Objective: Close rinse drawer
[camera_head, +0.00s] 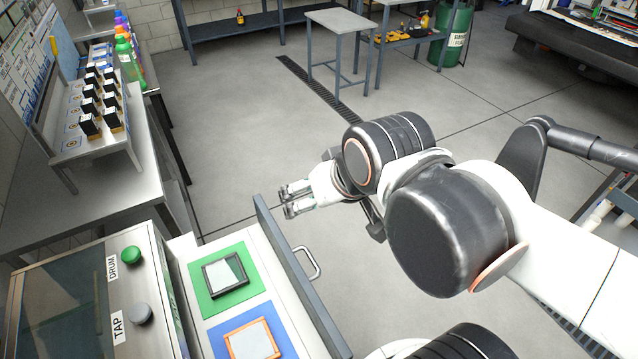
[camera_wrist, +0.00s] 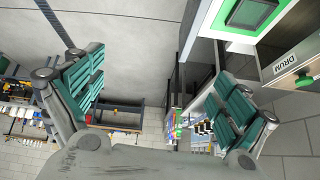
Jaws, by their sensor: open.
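The rinse drawer stands pulled out, its grey front panel (camera_head: 275,238) running diagonally with a metal handle (camera_head: 312,264) on its outer side. Inside lie a green pad (camera_head: 205,300) with a black-framed tile and a blue pad (camera_head: 220,330) with an orange-framed tile. My gripper (camera_head: 286,201) is open and empty, near the panel's far corner in the picture and apart from the handle. In the wrist view my open teal-padded fingers (camera_wrist: 162,98) frame the floor and bench; part of the green pad (camera_wrist: 222,28) shows at upper right. The handle cannot be made out there.
The cabinet (camera_head: 90,300) beside the drawer bears a green DRUM button (camera_head: 131,255) and a grey TAP button (camera_head: 140,314). A steel bench (camera_head: 120,180) with a rack of black-topped items stands at left. The floor (camera_head: 270,130) beyond the drawer is clear.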

